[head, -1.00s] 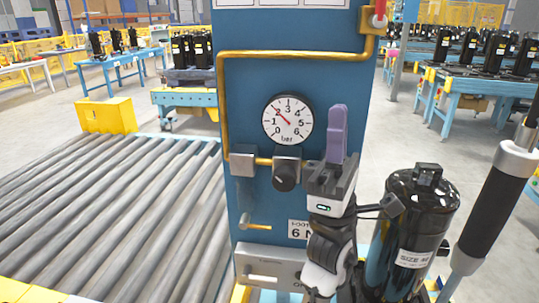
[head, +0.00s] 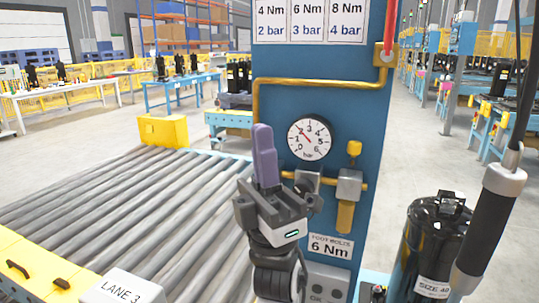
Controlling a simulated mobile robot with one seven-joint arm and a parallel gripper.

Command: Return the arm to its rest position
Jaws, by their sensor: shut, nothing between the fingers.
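My gripper (head: 264,150) is in the head view, in front of the left edge of the blue panel (head: 265,30). Its purple fingers point up and are shut together with nothing between them. My wrist and arm below it run down to the bottom edge of the picture. The gripper overlaps part of the dark regulator knob (head: 307,181) in the picture; I see no sign of it holding the knob. The round gauge (head: 309,137) stands to its right, with its needle between 2 and 3 bar.
A roller conveyor (head: 120,205) with a "LANE 3" sign (head: 122,288) fills the left.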

